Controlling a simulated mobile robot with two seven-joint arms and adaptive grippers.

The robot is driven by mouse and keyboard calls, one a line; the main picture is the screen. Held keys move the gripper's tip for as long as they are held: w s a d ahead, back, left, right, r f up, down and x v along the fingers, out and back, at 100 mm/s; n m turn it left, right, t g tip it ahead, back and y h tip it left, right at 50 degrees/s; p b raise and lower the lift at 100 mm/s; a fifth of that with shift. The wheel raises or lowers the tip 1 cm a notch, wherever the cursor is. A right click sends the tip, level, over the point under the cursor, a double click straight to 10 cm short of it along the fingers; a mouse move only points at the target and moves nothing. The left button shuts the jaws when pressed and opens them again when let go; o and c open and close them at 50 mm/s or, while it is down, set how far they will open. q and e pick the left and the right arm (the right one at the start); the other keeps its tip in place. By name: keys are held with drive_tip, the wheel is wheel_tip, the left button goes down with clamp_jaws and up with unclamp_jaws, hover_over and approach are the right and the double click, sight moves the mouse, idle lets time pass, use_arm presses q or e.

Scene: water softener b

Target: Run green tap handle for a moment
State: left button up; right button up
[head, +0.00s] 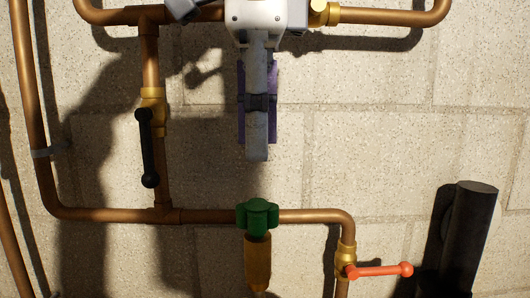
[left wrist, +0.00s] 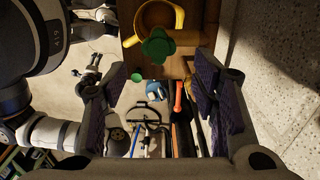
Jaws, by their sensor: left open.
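The green tap handle (head: 258,217) sits on a tap on the lower horizontal copper pipe, with a brass-yellow spout (head: 257,262) hanging below it. My left gripper (head: 257,152) points down above the green handle, with a gap between them. In the left wrist view my left gripper (left wrist: 155,85) is open and empty, its purple-padded fingers wide apart. Nothing is gripped.
A black-handled valve (head: 147,148) is on the vertical pipe at left. A red-handled valve (head: 380,270) is at lower right, near a dark cylinder (head: 470,238). Copper pipes run along the pale block wall (head: 400,150). Several tools (left wrist: 165,125) show farther off in the wrist view.

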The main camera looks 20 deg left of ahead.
sight(257, 205)
use_arm(q)
wheel_tip(257, 205, down, 7)
drive_tip(key=shift+s+r, duration=0.1)
drive_tip(key=shift+r, duration=0.05)
drive_tip(key=shift+f+b, duration=0.6)
drive_tip(key=shift+f, duration=0.35)
drive_tip(key=shift+r, duration=0.2)
drive_tip(key=shift+c, duration=1.4)
drive_tip(key=shift+r, duration=0.1)
drive_tip(key=c, duration=0.4)
drive_tip(key=shift+r, duration=0.15)
use_arm(e)
drive_tip(key=shift+s+f+g, duration=0.3)
drive_tip(key=shift+s+f, duration=0.35)
drive_tip(key=shift+s, duration=0.15)
